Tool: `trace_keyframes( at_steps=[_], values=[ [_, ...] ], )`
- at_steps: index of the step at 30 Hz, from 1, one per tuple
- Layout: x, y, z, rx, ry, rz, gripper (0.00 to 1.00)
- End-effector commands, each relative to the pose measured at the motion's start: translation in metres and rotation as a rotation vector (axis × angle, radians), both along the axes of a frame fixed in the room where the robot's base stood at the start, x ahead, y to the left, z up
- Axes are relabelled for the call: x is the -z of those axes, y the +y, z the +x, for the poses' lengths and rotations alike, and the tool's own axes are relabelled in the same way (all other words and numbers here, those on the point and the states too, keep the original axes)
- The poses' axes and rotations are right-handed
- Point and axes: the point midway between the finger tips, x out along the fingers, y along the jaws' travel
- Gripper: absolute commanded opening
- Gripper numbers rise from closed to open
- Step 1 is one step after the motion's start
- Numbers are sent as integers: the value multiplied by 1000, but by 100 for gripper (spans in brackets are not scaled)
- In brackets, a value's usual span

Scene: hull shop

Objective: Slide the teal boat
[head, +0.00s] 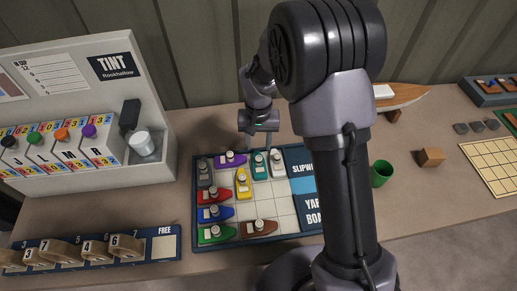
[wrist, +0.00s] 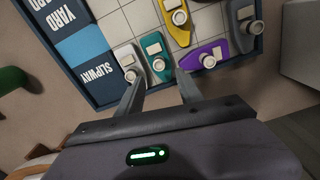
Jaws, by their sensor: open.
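The teal boat (head: 260,164) sits upright along the back edge of the gridded puzzle board (head: 284,206), between the purple boat (head: 229,160) and the white boat (head: 277,164). In the wrist view the teal boat (wrist: 157,54) lies just beyond the gap between my fingertips, close beside the white boat (wrist: 129,61). My gripper (head: 260,143) is at the board's back edge, and its open, empty fingers also show in the wrist view (wrist: 161,82). I cannot tell their exact height above the boat.
A yellow boat (head: 243,184) stands just in front of the teal and purple ones. Grey, red, blue, green and brown boats fill the left and front cells. Cells right of the yellow boat are bare. A green cup (head: 381,173) stands right of my arm.

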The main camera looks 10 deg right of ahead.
Motion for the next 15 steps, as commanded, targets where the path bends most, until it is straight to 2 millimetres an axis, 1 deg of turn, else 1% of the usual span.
trace_keyframes(
  at_steps=[1, 3, 6, 10, 12, 15],
  values=[
    [-24, 0, 1, 0, -5, 0, 43],
    [-48, 0, 1, 0, -4, 0, 43],
    [-76, 0, 1, 0, -4, 0, 43],
    [-100, 0, 0, 0, -2, 1, 43],
    [-107, 0, 0, 0, -2, 0, 43],
    [-111, 0, 0, 0, -2, 0, 43]
  ],
)
